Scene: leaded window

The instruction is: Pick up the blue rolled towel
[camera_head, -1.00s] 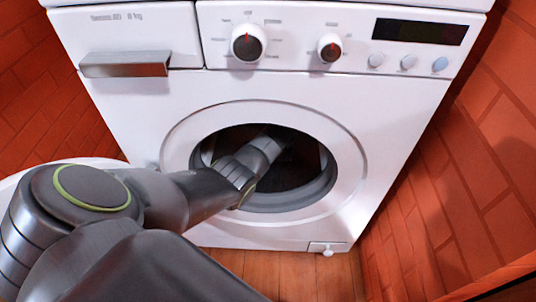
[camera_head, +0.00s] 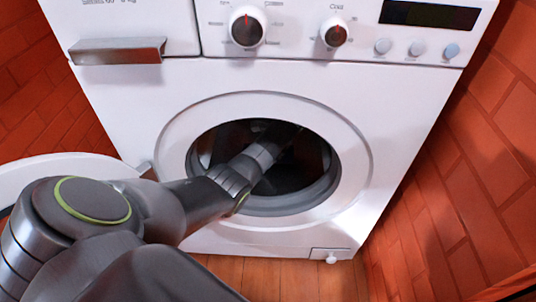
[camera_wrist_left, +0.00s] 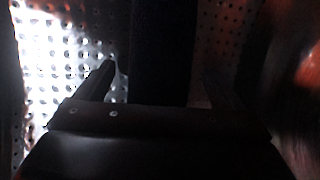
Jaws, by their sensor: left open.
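No blue rolled towel can be made out in either view. My left arm reaches through the round opening of the white washing machine (camera_head: 400,120), with its wrist inside the dark drum (camera_head: 308,165). In the left wrist view, my left gripper (camera_wrist_left: 160,78) is open, with its fingers apart and nothing visible between them. The perforated drum wall (camera_wrist_left: 60,60) shows brightly lit at the left and dim elsewhere. A dark vertical band stands ahead between the fingers; I cannot tell what it is. In the head view the fingers are lost in the drum's shadow.
The round white door (camera_head: 60,172) stands open at the left, partly behind my arm. Red brick walls (camera_head: 480,140) flank the machine. The wooden floor (camera_head: 280,278) in front is clear where it shows.

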